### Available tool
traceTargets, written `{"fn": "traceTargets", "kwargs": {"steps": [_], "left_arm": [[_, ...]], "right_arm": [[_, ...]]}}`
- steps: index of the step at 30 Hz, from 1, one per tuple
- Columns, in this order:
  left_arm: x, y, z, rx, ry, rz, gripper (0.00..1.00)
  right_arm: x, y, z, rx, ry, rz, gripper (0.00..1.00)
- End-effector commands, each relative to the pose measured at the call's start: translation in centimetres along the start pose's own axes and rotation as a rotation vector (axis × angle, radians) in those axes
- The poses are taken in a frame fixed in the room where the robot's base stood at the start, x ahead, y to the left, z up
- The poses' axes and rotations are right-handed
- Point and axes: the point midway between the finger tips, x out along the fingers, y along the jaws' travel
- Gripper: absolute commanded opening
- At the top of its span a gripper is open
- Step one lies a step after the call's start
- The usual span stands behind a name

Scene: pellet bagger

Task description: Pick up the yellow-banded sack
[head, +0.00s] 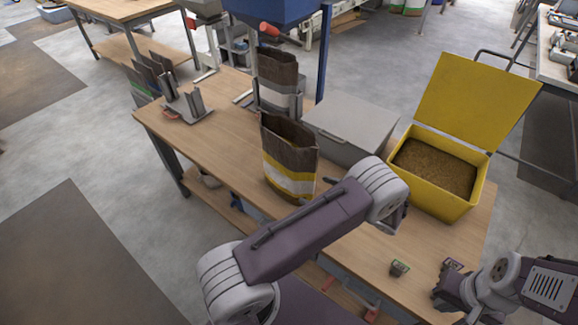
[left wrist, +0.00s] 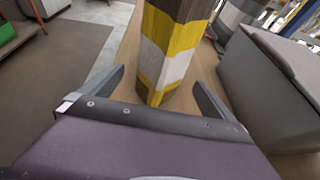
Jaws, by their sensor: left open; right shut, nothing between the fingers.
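The yellow-banded sack (head: 288,160) stands upright and open-topped on the wooden table, brown with yellow and white bands. It also shows in the left wrist view (left wrist: 172,50), ahead of my left gripper (left wrist: 163,90). That gripper is open, one finger toward each side of the sack's lower part; I see no clear contact. In the head view its fingers are mostly hidden by my own arm. My right gripper (head: 446,290) is shut and empty at the table's lower right, apart from the sack.
A brown-and-white sack (head: 278,72) stands behind, under the blue hopper (head: 275,10). A grey box (head: 350,130) stands right of the banded sack. A yellow open bin (head: 475,200) holds brown pellets. A metal holder (head: 190,105) is at left. A small block (head: 399,268) lies near the front.

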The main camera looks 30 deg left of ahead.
Motion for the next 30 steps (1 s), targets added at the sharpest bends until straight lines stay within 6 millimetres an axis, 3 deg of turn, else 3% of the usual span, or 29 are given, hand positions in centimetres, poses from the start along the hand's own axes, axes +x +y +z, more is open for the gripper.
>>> {"fn": "traceTargets", "kwargs": {"steps": [4,8,16,24,30], "left_arm": [[2.4,0.1,0.2,0.001,0.000,0.005,1.00],[3.0,0.0,0.2,-0.001,0.000,0.003,1.00],[7.4,-0.3,0.4,-0.001,0.000,0.005,1.00],[8.0,-0.3,0.2,-0.001,0.001,0.002,1.00],[7.9,-0.3,0.2,-0.001,0.001,0.002,0.44]], "right_arm": [[-0.8,0.0,-0.1,0.000,0.000,0.000,0.00],[-0.8,0.0,-0.1,0.000,0.000,0.000,0.00],[-2.1,0.0,-0.2,0.000,0.000,0.000,0.00],[-2.0,0.0,-0.2,0.000,0.000,0.000,0.00],[-2.0,0.0,-0.2,0.000,0.000,0.000,0.00]]}}
